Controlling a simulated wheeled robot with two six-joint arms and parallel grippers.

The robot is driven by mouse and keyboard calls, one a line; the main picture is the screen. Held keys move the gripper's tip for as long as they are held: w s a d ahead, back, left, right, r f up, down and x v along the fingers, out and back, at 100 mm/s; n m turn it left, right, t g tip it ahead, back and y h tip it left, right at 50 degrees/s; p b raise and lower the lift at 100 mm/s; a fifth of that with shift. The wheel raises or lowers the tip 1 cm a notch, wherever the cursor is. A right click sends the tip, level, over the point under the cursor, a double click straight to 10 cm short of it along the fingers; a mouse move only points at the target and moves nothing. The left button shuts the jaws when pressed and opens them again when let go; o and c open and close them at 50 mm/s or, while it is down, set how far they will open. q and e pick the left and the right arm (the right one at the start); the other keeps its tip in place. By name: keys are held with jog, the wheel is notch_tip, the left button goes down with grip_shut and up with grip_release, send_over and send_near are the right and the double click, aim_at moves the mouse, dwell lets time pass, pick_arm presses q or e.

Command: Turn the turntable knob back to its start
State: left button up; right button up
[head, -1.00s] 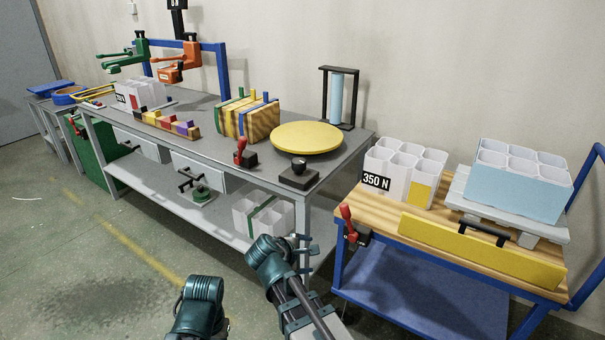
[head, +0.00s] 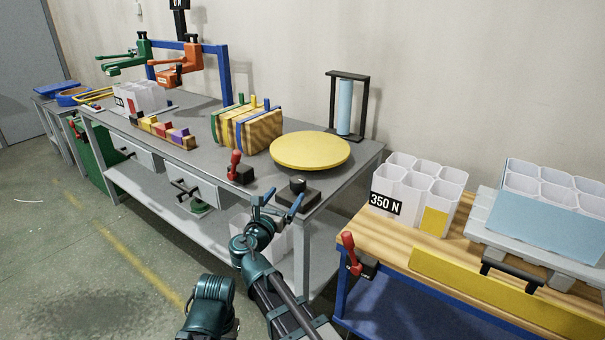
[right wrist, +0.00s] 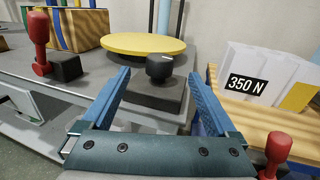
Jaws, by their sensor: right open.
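The yellow round turntable (head: 310,151) lies on the grey bench near its right end. It also shows in the right wrist view (right wrist: 143,44). The black turntable knob (head: 297,185) stands on a dark square base at the bench's front right corner. In the right wrist view the knob (right wrist: 160,67) has a small light mark on top. My right gripper (head: 276,202) is open, just in front of the knob. In the right wrist view its two blue fingers (right wrist: 160,88) point toward the knob, on either side of its base, apart from the knob. My left gripper does not show.
A red-handled lever (head: 236,166) stands on the bench left of the knob. A wooden-topped trolley (head: 370,228) is at the right, with a white cell block (head: 408,190) labelled 350 N. Striped wooden blocks (head: 246,128) stand behind the lever.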

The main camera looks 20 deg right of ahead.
aim_at(298, 186)
jog(key=x, duration=1.3)
jog(key=shift+d, duration=0.15)
jog(key=c, duration=1.4)
